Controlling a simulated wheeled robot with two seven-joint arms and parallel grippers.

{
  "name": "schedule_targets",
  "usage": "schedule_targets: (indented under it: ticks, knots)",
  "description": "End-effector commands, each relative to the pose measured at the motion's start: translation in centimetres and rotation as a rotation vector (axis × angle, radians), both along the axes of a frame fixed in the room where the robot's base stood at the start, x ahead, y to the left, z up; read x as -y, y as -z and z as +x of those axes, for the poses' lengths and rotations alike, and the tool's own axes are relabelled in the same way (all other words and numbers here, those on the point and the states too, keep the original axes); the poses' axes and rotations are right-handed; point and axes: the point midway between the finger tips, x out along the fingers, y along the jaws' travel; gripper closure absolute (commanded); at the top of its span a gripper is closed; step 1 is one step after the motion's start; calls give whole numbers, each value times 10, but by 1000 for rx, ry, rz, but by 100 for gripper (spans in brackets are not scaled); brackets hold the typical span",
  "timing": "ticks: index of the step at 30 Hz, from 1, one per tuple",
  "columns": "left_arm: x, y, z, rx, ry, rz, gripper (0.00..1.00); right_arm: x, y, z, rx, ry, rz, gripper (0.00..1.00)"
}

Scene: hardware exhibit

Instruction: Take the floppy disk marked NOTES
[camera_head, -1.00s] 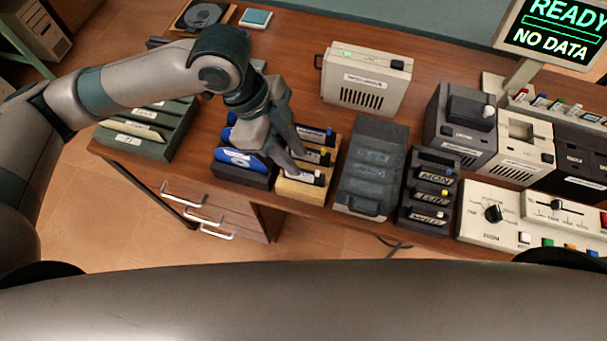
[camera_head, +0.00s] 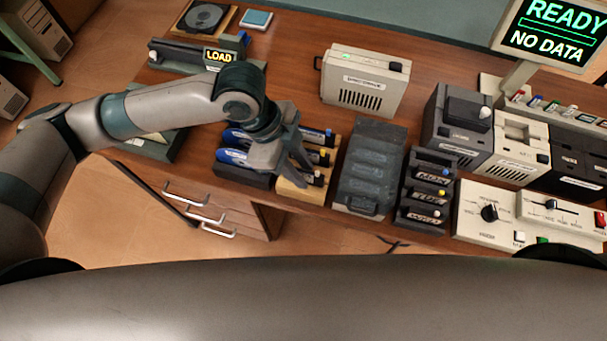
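No label that I can read as NOTES shows on any floppy disk. Several dark disks with pale labels and coloured knobs (camera_head: 317,178) stand in a wooden rack (camera_head: 299,193) left of centre on the desk. Blue-and-white discs (camera_head: 232,157) sit in a dark rack (camera_head: 240,178) beside it. My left gripper (camera_head: 283,168) is over these two racks, its fingers spread apart and nothing visible between them. The gripper hides parts of both racks. I cannot tell whether a finger touches a disk. My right gripper is out of view.
A smoky lidded box (camera_head: 373,150) and a black rack marked MON (camera_head: 430,178) stand to the right. Behind are a beige drive unit (camera_head: 366,82) and a LOAD device (camera_head: 218,56). A control panel (camera_head: 485,225) fills the right front.

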Motion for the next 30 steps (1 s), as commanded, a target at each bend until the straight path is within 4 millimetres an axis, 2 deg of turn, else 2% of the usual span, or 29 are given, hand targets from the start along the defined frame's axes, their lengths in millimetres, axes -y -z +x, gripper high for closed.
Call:
schedule_targets:
  ticks: [3,9,11,12,13,25,30]
  knots:
    - [0,0,0,0,0,0,75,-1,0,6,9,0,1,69]
    - [0,0,0,0,0,0,75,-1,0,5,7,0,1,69]
    - [0,0,0,0,0,0,87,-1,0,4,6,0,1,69]
    - [0,0,0,0,0,0,96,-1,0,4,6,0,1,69]
    - [0,0,0,0,0,1,100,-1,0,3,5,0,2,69]
    - [0,-2,0,0,0,0,100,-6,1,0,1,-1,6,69]
    - [0,-13,1,3,0,-1,100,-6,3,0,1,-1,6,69]
